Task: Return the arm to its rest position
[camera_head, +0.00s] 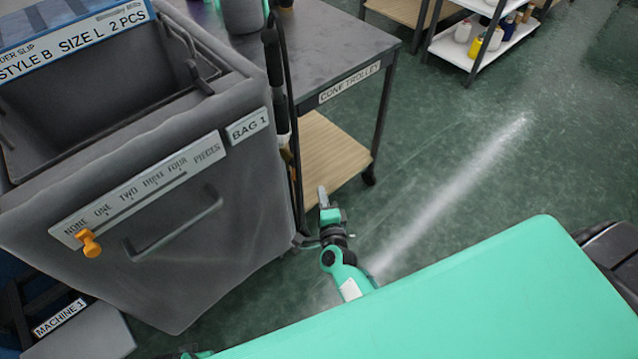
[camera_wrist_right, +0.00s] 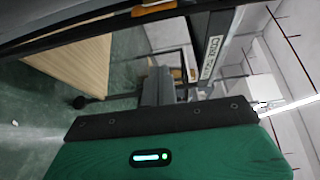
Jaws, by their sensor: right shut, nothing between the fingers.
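My right gripper (camera_head: 323,196) is shut and empty. My left gripper is not in view.
The large grey bin (camera_head: 235,185) labelled BAG 1 stands at left with an orange slider (camera_head: 90,244). A dark pole (camera_head: 285,110) stands at its right edge. A white shelf (camera_head: 465,48) is at back right. The green floor (camera_head: 450,150) at right is open.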

